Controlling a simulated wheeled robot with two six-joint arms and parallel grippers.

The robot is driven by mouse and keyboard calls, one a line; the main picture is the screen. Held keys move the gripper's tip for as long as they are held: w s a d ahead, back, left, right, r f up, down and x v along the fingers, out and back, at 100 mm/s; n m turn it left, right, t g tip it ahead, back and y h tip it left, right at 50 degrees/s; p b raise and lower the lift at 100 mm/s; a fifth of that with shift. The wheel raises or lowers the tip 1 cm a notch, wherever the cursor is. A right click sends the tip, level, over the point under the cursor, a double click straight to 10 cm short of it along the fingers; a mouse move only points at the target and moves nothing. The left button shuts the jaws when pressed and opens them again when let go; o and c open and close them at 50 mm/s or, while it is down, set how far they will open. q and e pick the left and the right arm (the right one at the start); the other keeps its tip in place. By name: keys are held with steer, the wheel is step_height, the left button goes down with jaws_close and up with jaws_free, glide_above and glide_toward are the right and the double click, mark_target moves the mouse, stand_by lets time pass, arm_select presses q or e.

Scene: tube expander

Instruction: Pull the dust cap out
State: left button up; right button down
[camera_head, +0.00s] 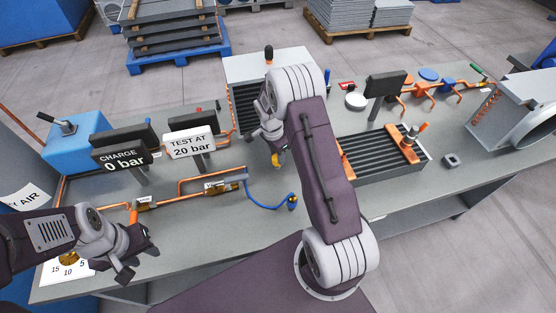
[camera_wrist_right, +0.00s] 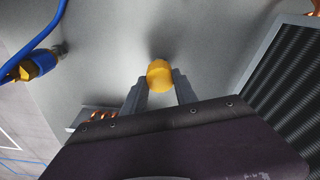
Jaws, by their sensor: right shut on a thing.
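The dust cap, a small yellow faceted piece (camera_head: 275,160), hangs at the tips of my right gripper (camera_head: 271,142) above the middle of the bench. In the right wrist view the dust cap (camera_wrist_right: 159,75) sits between the two grey fingers of my right gripper (camera_wrist_right: 159,88), which are shut on it. Bare grey bench shows around its outer end; its inner side is hidden between the fingers. My left gripper (camera_head: 140,258) is at the lower left over the front edge of the bench, its fingers apart and nothing visible between them.
A blue hose (camera_head: 262,205) with a brass end lies on the bench (camera_head: 225,240). A finned coil unit (camera_head: 240,95) stands behind my right gripper; another finned block (camera_head: 375,158) lies to the right. Signs "CHARGE 0 bar" (camera_head: 122,158) and "TEST AT 20 bar" (camera_head: 190,147) stand at left.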

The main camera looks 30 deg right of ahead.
steer(key=shift+r+p, duration=0.45)
steer(key=shift+r, duration=0.15)
stand_by(0.3)
steer(key=shift+r+p, duration=1.15)
steer(key=shift+r, duration=0.6)
